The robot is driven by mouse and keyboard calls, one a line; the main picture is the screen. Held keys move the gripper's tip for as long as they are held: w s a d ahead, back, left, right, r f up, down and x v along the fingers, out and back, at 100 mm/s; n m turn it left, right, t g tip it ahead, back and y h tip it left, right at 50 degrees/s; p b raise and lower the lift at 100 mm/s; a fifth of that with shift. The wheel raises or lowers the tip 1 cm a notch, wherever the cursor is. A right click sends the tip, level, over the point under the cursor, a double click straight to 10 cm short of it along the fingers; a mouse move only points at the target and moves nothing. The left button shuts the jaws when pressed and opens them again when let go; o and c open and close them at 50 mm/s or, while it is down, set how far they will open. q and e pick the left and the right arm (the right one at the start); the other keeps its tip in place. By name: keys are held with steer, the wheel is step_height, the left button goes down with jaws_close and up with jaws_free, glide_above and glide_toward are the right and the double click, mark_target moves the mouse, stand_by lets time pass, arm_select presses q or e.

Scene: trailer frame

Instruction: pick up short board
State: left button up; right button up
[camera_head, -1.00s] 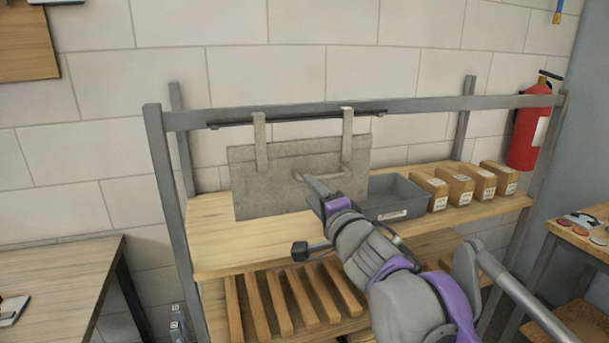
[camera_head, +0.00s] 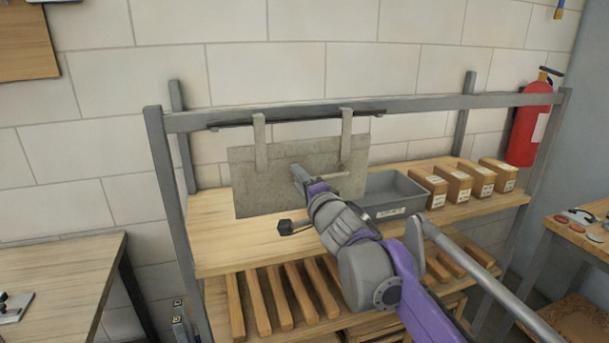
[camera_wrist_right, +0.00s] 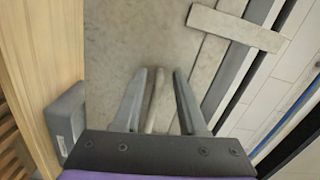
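A short grey board (camera_head: 256,190) hangs upright by two straps from a dark rail on the shelf frame. A bar handle (camera_head: 328,174) is fixed across its face. My right gripper (camera_head: 297,171) is at the board's face, by the left part of the handle. In the right wrist view, my right gripper (camera_wrist_right: 158,72) is open, its two fingers on either side of the handle (camera_wrist_right: 155,105), with visible gaps. The board (camera_wrist_right: 120,40) fills the view behind the fingers. My right arm hides part of the shelf. My left gripper is not in view.
The grey bin (camera_head: 388,190) stands on the upper shelf (camera_head: 235,240) right of the board, beside several small cartons (camera_head: 455,186). Wooden slats (camera_head: 275,298) lie on the lower shelf. A red extinguisher (camera_head: 527,130) hangs at the right. A table (camera_head: 60,280) is at the left.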

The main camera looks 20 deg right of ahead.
steer(key=shift+w, duration=0.1)
jaws_close()
stand_by(1.1)
